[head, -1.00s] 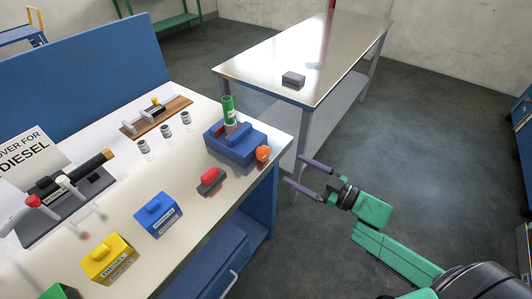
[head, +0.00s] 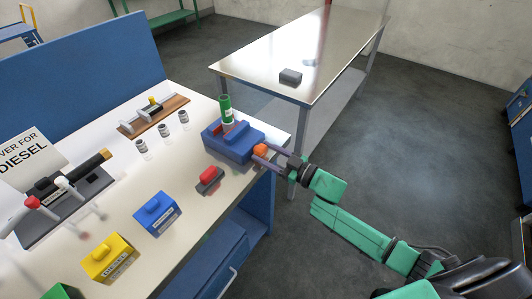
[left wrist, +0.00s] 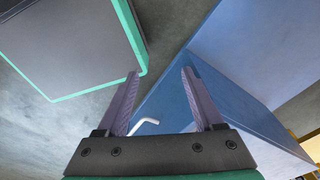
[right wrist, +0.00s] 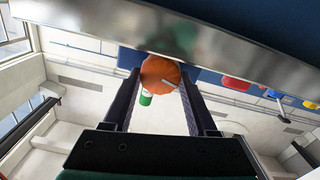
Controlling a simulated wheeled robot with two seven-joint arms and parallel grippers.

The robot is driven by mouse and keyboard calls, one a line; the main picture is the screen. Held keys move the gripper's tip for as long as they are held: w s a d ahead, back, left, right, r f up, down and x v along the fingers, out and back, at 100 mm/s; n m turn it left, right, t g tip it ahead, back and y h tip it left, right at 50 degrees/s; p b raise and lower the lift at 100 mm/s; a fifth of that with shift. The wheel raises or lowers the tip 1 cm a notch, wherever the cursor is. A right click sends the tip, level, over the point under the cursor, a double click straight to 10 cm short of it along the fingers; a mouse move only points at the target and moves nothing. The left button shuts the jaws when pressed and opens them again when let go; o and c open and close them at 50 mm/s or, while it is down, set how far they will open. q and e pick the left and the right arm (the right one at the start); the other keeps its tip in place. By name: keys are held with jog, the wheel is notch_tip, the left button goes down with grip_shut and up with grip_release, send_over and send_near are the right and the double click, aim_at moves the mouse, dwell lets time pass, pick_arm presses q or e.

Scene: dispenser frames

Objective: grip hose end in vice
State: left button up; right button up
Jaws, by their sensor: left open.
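The blue vice (head: 232,148) stands near the bench's right corner. A green cylinder (head: 226,108), perhaps the hose end, stands upright at its jaws; whether they press on it I cannot tell. It also shows in the right wrist view (right wrist: 145,98). The vice's orange knob (head: 261,151) is on its right side. My right gripper (head: 266,156) is at this knob, its fingers open on either side of it; in the right wrist view the knob (right wrist: 160,72) lies between the fingertips. My left gripper (left wrist: 160,75) is open and empty beside a blue panel, outside the head view.
A grey block with a red top (head: 210,179) lies just in front of the vice. Blue (head: 156,214) and yellow (head: 108,258) boxes, small grey cylinders (head: 163,130) and a lever stand (head: 70,190) occupy the bench. A metal table (head: 300,60) stands behind.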

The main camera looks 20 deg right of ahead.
jog(key=shift+m, duration=0.3)
jog(key=shift+r+m+p, duration=0.1)
jog(key=shift+m+p, duration=0.8)
jog(key=shift+m, duration=0.3)
jog(key=shift+d+m+p, duration=0.1)
jog(key=shift+m+p, duration=0.4)
jog(key=shift+m, duration=1)
jog(key=o, duration=1.4)
jog(key=v, duration=1.4)
jog(key=shift+s+d+b, duration=0.15)
jog(key=shift+s+b, duration=0.05)
jog(key=shift+b, duration=0.15)
